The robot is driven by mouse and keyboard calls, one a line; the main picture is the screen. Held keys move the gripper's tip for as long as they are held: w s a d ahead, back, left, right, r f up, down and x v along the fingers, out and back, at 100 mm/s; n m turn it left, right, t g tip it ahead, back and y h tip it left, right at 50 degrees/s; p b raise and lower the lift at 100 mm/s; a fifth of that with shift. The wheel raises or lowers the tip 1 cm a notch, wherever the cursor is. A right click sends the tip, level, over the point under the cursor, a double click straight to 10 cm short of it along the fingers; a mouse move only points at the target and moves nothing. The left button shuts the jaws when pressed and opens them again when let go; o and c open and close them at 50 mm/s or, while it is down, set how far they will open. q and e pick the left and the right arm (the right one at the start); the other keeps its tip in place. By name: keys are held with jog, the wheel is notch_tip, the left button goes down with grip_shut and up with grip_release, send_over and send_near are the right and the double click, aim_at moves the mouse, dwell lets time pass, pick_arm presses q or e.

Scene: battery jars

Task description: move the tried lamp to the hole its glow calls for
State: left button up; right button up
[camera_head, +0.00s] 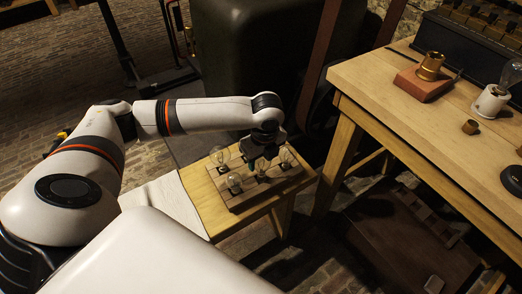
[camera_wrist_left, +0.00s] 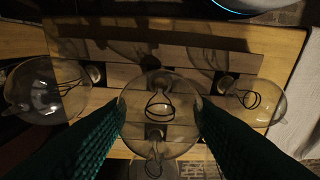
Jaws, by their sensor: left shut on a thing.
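My left gripper (camera_head: 262,166) is over a wooden board (camera_head: 288,180) with holes on a small low table. It is shut on a clear glass lamp (camera_wrist_left: 160,108), between green ribbed fingertips in the left wrist view. Its base is mostly hidden, so I cannot tell whether it is seated or lifted. Other clear lamps stand around it: one on the left (camera_wrist_left: 48,90), one on the right (camera_wrist_left: 245,98) and one partly cut off at the bottom (camera_wrist_left: 155,169) of the wrist view. No lamp visibly glows. My right gripper is not in view.
A white cloth (camera_head: 178,207) lies left of the board. A dark wooden box sits below.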

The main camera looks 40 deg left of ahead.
pick_arm(q)
jog(key=shift+f+p, duration=0.3)
jog(key=shift+f, duration=0.1)
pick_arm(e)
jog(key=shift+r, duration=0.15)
pick_arm(q)
jog(key=shift+f, duration=0.1)
jog(key=o, duration=1.2)
jog(key=shift+c, duration=0.2)
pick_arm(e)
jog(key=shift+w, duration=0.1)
pick_arm(q)
jog(key=shift+r, duration=0.45)
jog(key=r+p, duration=0.1)
jog(key=r, duration=0.2)
jog(key=d+r+p, duration=0.1)
jog(key=r, duration=0.3)
jog(key=r+p, duration=0.1)
jog(key=r, duration=0.3)
jog(key=shift+s+d, duration=0.2)
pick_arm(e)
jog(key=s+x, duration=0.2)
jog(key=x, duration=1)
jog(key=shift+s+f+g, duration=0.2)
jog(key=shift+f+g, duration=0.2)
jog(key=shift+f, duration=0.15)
